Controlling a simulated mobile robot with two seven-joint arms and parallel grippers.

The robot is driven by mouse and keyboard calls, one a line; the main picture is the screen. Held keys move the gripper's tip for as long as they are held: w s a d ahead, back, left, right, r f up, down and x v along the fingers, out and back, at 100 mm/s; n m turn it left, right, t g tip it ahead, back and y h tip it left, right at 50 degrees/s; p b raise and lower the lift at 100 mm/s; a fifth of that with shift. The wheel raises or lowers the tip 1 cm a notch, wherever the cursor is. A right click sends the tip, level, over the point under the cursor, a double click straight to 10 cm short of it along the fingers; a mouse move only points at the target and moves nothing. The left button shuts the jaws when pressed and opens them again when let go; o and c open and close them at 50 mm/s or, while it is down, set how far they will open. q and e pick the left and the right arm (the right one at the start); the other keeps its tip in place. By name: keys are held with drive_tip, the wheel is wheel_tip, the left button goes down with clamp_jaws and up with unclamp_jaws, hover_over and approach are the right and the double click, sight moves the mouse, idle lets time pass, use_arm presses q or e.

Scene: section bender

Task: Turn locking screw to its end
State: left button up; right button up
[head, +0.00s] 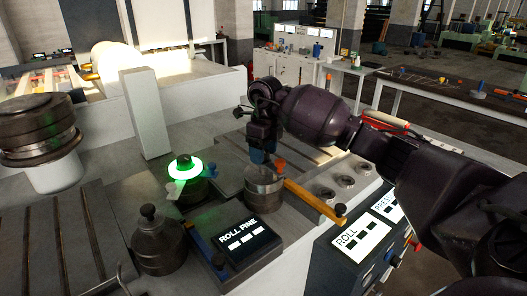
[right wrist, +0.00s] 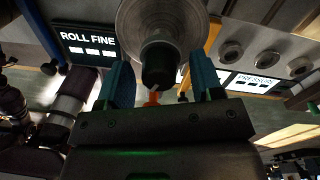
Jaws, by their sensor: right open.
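My right gripper (head: 260,152) points down over a round metal roller (head: 264,188) at the middle of the machine. Its two blue fingers are open. In the right wrist view the fingers stand on either side of a dark cylindrical knob (right wrist: 158,66) under a wide grey metal disc (right wrist: 185,17). I cannot tell whether they touch the knob. No label marks the locking screw; this knob may be it. A small orange knob (head: 281,164) is beside the roller. My left gripper is not in view.
A black knob with a glowing green ring (head: 185,171) stands left of the roller. A yellow bar (head: 313,200) runs to its right. The ROLL FINE panel (head: 240,243), a dark roller (head: 157,247) and a white upright post (head: 145,112) are close by.

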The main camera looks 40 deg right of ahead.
drive_tip(key=c, duration=0.9)
drive_tip(key=m+p, duration=0.2)
drive_tip(key=m, duration=0.2)
drive_tip(key=shift+r, duration=0.15)
drive_tip(key=m+p, duration=0.2)
drive_tip(key=m, duration=0.3)
drive_tip(key=m+p, duration=0.2)
drive_tip(key=m, duration=0.4)
drive_tip(key=shift+t+p, duration=0.3)
drive_tip(key=shift+t, duration=0.1)
drive_tip(key=shift+m+p, duration=0.35)
drive_tip(key=shift+m, duration=1.15)
